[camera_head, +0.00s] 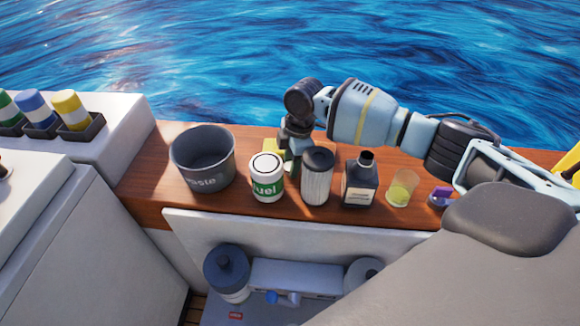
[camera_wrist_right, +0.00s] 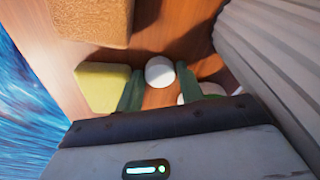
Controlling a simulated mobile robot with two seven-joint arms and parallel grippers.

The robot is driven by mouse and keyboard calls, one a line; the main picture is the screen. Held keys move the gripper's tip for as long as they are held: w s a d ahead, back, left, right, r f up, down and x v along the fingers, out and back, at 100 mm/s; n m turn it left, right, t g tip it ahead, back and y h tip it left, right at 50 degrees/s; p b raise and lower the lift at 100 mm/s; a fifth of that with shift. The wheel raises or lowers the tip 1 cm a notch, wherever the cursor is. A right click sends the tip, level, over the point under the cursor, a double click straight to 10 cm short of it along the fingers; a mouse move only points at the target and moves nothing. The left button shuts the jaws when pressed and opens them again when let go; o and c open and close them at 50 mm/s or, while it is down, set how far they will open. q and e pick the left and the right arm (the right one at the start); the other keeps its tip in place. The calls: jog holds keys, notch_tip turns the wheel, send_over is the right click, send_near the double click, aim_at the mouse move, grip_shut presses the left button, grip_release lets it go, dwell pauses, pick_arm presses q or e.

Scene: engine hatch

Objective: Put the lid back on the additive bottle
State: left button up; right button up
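The additive bottle (camera_head: 360,182) appears to be the dark, square-shouldered bottle with a pale label, upright on the wooden ledge with its neck bare. My right gripper (camera_head: 292,150) is low over the ledge, behind the fuel filter and the pleated filter, which partly hide it. In the right wrist view its green fingers (camera_wrist_right: 160,82) are apart. A small white rounded object (camera_wrist_right: 160,70) shows between the fingertips, with gaps on both sides; it may be the lid, but I cannot tell. My left gripper is not in view.
A waste bin (camera_head: 203,160), a fuel filter (camera_head: 267,180), a pleated filter (camera_head: 317,178) and a yellowish cup (camera_head: 401,188) line the ledge (camera_head: 150,175). In the wrist view, a yellow-green block (camera_wrist_right: 98,88) and a brown block (camera_wrist_right: 92,22) are near the fingers. An open hatch lies below.

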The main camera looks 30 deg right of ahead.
jog(key=c, duration=0.6)
jog(key=shift+r, duration=0.1)
notch_tip(320, 180, up, 10)
jog(key=shift+f+p, duration=0.1)
jog(key=shift+p, duration=0.3)
